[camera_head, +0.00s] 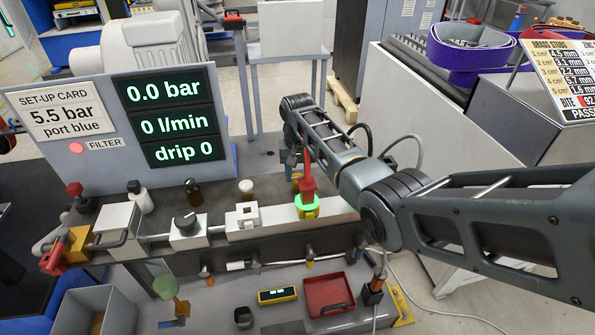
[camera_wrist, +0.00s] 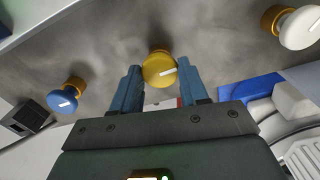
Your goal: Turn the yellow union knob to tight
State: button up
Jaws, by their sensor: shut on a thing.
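The yellow union knob (camera_wrist: 157,66) has a round face with a white pointer mark and an orange collar on a grey metal surface. In the wrist view it sits between the two blue fingers of my gripper (camera_wrist: 160,90), which is shut on it. The white mark lies nearly level, slightly tilted up to the right. In the head view my gripper (camera_head: 292,160) is small and partly hidden behind a red handle (camera_head: 308,186) with a glowing green ring; the knob is hard to make out there.
A blue-marked knob (camera_wrist: 64,100) is on the left and a white knob (camera_wrist: 299,27) on the right in the wrist view. The display panel (camera_head: 170,120) reads 0.0 bar, 0 l/min, drip 0. A card (camera_head: 52,110) reads 5.5 bar, port blue. A red tray (camera_head: 328,295) lies below.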

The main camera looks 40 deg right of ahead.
jog(key=shift+w+r, duration=0.1)
dwell(0.5)
jog(key=o, duration=1.1)
jog(key=shift+c, duration=0.2)
jog(key=shift+r, duration=3.85)
jog(key=shift+a, duration=0.1)
